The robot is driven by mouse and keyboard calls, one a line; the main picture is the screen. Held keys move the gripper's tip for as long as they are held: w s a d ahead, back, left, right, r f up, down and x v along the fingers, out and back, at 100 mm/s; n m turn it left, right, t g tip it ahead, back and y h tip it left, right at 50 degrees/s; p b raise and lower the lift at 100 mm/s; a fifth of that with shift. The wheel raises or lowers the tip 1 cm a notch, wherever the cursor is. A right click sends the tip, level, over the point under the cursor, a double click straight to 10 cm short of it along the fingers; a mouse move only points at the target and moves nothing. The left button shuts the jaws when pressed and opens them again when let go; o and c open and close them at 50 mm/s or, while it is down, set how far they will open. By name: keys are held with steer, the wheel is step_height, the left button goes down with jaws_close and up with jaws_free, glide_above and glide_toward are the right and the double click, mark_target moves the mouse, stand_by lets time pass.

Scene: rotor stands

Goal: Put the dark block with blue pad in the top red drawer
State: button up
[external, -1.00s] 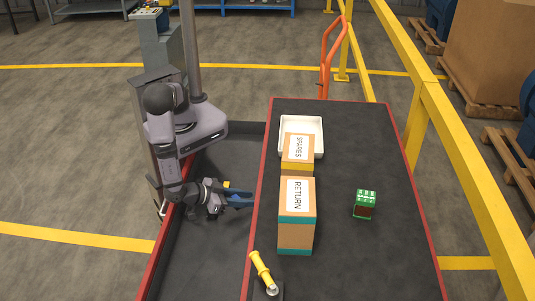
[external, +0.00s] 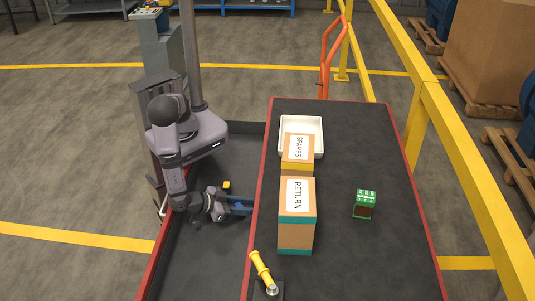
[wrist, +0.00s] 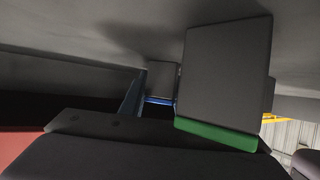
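My gripper (external: 224,208) is low on the left side of the table, over the sunken dark area. In the wrist view, a small dark block with a blue strip (wrist: 160,82) stands at the back. A larger dark block with a green pad (wrist: 224,85) stands nearer, to its right. A red surface (wrist: 20,143) shows at lower left; I cannot tell if it is a drawer. No red drawer is clear in the external view. The finger opening is not clear.
The table (external: 350,255) has a red rim. A small yellow item (external: 227,185) lies near my gripper.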

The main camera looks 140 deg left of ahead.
mark_target(236, 217)
steer(key=o, duration=0.3)
steer(key=shift+r, duration=0.1)
steer(key=shift+d+r, duration=0.1)
steer(key=shift+r, duration=0.1)
steer(key=p+v, duration=0.3)
steer(key=v, duration=0.2)
steer(key=shift+w+r+p, duration=0.15)
steer(key=shift+p, duration=0.2)
step_height(236, 217, up, 7)
steer(key=p, duration=0.6)
steer(key=shift+f, duration=0.25)
